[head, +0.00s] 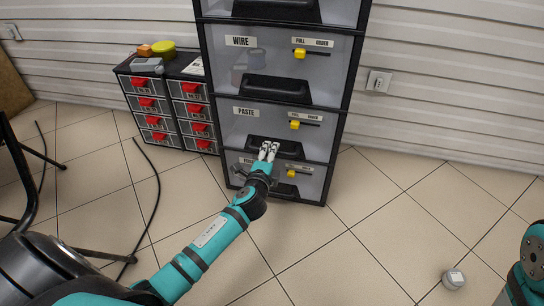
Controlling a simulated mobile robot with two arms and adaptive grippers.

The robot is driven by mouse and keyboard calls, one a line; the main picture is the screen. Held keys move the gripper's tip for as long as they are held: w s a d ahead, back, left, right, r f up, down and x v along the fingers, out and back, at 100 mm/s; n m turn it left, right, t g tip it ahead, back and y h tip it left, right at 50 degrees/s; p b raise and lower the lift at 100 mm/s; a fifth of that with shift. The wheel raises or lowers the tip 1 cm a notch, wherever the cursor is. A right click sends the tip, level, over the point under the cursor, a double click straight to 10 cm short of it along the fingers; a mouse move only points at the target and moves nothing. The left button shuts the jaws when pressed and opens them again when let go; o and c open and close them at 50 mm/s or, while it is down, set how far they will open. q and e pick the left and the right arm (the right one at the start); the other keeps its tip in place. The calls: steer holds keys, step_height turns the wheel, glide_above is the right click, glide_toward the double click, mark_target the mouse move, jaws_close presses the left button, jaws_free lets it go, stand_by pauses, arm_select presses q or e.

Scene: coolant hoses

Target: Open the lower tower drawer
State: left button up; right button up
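The dark-framed drawer tower (340,130) stands against the wall, with several grey translucent drawers. The lower drawer (308,186) is the bottom one, below the drawer labelled PASTE (228,124). It looks closed. Its label is partly covered by my arm, and a yellow slider (292,173) shows on its front. My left gripper (268,149) points at the tower, with its two pale fingertips close together over the PASTE drawer's dark handle in the picture. Whether it touches anything is unclear. The lower drawer's handle is mostly hidden behind my wrist. My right gripper is out of view.
A small cabinet with red-handled drawers (180,130) stands left of the tower, with small items on top. A black cable (157,200) lies on the tiled floor. A small pale round object (453,278) lies at lower right.

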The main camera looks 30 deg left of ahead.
arm_select(q)
steer(key=shift+b+x, duration=0.3)
steer(key=shift+x, duration=0.8)
jaws_close()
